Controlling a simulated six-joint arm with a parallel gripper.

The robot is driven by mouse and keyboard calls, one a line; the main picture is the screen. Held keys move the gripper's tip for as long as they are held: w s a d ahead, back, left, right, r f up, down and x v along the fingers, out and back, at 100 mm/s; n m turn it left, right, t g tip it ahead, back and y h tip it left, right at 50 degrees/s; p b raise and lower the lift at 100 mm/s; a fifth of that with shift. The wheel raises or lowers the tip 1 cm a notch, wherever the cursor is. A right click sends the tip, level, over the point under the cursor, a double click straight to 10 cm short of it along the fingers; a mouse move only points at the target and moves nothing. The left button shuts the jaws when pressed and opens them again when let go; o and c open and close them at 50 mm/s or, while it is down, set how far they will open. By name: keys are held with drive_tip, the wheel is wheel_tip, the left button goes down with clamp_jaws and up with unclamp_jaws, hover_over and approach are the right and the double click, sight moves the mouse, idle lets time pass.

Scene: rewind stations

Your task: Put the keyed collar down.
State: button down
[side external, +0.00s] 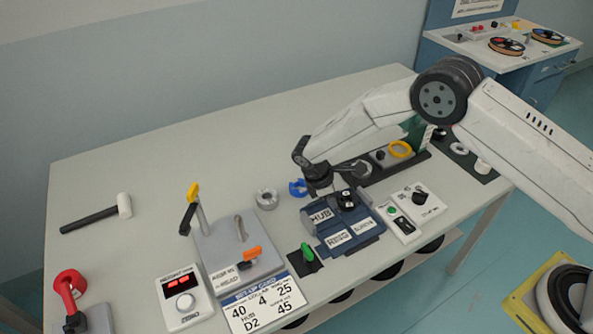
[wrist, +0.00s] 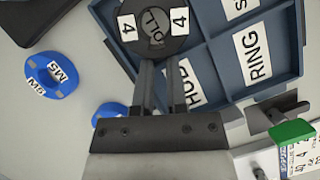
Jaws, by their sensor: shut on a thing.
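The keyed collar is the dark round piece with "4" labels (wrist: 182,42) at the top of the wrist view. My gripper (wrist: 164,62) is shut on its near edge. The collar is over a compartment of the blue divided tray (wrist: 225,75); part of a label shows at its middle. In the side view the dark piece (side external: 346,196) is at the tray's back right, beside the HUB label. My gripper (side external: 325,188) is at the tray's back edge. I cannot tell whether the collar touches the compartment floor.
A blue ring with white labels (wrist: 52,75) lies on the table left of the tray, with another blue piece (wrist: 106,112) close to my gripper. A grey ring (side external: 267,198) and a grey lever fixture (side external: 235,250) stand left of the tray. A switch box (side external: 402,222) stands right.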

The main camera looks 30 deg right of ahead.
drive_tip(key=shift+s+f, duration=0.15)
drive_tip(key=shift+f, duration=0.4)
drive_tip(key=shift+s+f, duration=0.15)
drive_tip(key=shift+f, duration=0.35)
drive_tip(key=c, duration=0.7)
unclamp_jaws()
drive_tip(key=shift+o, duration=0.2)
drive_tip(key=shift+d+r, duration=0.1)
drive_tip(key=shift+r, duration=0.1)
drive_tip(key=shift+w+r, duration=0.15)
drive_tip(key=shift+r, duration=0.4)
drive_tip(key=v, duration=1.2)
drive_tip(key=shift+w, duration=0.2)
drive_tip(key=shift+r, duration=0.1)
